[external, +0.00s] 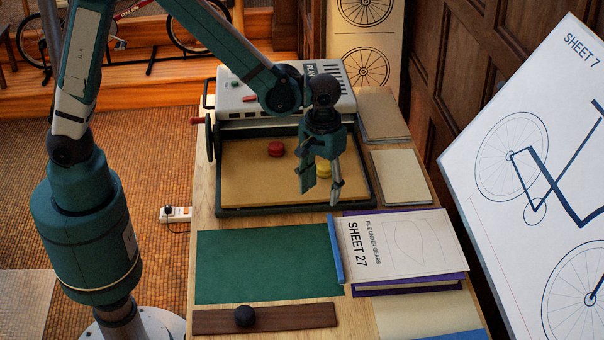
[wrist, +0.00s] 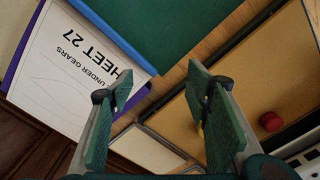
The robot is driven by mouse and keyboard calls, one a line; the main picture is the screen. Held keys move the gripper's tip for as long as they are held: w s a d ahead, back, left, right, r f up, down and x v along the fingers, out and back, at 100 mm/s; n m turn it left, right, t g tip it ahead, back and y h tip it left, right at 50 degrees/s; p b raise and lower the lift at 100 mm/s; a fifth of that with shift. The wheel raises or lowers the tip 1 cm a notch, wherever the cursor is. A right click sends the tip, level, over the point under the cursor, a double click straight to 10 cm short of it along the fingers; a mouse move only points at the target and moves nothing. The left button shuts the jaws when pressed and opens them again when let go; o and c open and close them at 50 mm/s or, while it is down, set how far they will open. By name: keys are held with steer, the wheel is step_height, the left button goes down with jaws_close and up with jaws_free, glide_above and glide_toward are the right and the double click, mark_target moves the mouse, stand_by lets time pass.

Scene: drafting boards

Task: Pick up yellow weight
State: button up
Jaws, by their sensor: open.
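The yellow weight (external: 323,168) is a small round piece on the tan bed of the machine's tray in the external view, partly behind my gripper (external: 320,190). In the wrist view only a sliver of yellow (wrist: 201,129) shows beside the right finger; the rest is hidden. My gripper's fingers point down, spread apart with nothing between them. In the wrist view the gripper (wrist: 160,85) is open over the tray's edge and the table. The height of the fingertips above the tray is hard to tell.
A red weight (external: 276,149) sits left of the yellow one in the dark-framed tray (external: 240,197). The plotter body (external: 240,101) stands behind. In front lie a green mat (external: 265,262), a SHEET 27 folder (external: 400,240) and a wooden strip with a black knob (external: 244,316).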

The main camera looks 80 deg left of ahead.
mark_target(325, 165)
steer(key=w+a+n, duration=0.1)
steer(key=a+n, duration=0.2)
steer(key=a, duration=0.4)
steer(key=w+a+n+p, duration=0.1)
steer(key=a+n, duration=0.3)
steer(key=a, duration=0.3)
steer(key=w+a+n+p, duration=0.1)
steer(key=w+a+n, duration=0.1)
steer(key=a, duration=0.5)
steer(key=shift+a+f+n, duration=0.2)
steer(key=shift+a+n, duration=0.1)
steer(key=shift+n, duration=0.5)
steer(key=shift+f, duration=0.1)
steer(key=shift+f, duration=1.2)
steer(key=shift+d+f+b, duration=0.1)
steer(key=shift+f+b, duration=0.4)
steer(key=shift+f, duration=2.1)
steer(key=shift+c, duration=0.7)
steer(key=c, duration=1.1)
